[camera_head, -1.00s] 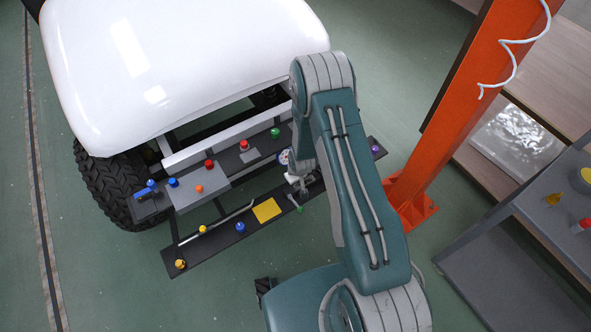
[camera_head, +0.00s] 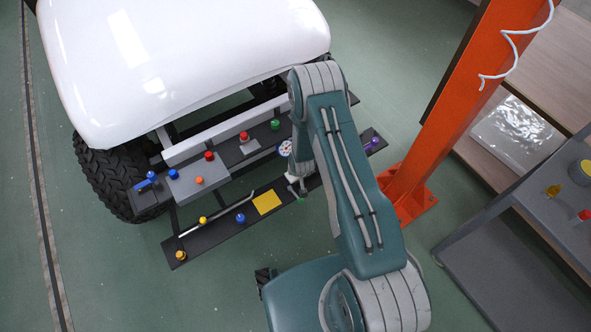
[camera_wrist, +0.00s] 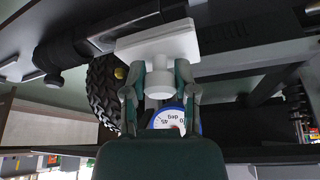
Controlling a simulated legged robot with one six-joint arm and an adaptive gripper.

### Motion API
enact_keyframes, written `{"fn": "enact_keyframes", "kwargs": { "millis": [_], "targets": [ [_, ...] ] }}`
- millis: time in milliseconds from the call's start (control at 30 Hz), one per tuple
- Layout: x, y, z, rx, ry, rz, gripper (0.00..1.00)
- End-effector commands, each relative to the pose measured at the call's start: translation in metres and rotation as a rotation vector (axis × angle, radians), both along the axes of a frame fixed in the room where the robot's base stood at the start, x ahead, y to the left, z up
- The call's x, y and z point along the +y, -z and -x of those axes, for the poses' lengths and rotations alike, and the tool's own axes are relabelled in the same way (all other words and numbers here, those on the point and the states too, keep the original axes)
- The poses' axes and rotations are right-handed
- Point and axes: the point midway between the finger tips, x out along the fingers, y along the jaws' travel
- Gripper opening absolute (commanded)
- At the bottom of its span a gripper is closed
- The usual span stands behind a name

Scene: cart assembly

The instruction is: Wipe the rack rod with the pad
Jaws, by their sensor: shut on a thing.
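My gripper (camera_wrist: 160,76) is shut on the stem of a white pad (camera_wrist: 158,44), whose broad flat block lies beyond the fingertips in the wrist view. A thin silver rod (camera_head: 216,214), which looks like the rack rod, lies slantwise on the lower dark shelf (camera_head: 190,247) of the rack in the head view. The gripper is mostly hidden behind my arm there, right of the rod and the yellow square (camera_head: 267,201). In the wrist view a dark round bar (camera_wrist: 62,52) is left of the pad; I cannot tell whether they touch.
Coloured knobs and a round dial (camera_head: 285,149) sit on the upper shelf, below the white vehicle hood (camera_head: 180,60). The dial also shows below the pad in the wrist view (camera_wrist: 168,120). An orange post (camera_head: 455,110) and grey cart (camera_head: 490,255) stand at right.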

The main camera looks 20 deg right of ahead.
Motion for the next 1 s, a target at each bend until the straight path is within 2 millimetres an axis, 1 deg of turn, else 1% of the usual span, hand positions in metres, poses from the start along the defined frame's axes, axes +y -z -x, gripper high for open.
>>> {"fn": "enact_keyframes", "kwargs": {
  "millis": [267, 1000],
  "targets": [
    [0.000, 0.000, 0.000, 0.000, 0.000, 0.000, 0.00],
    [0.000, 0.012, 0.000, 0.000, 0.000, 0.000, 0.00]
  ]
}}
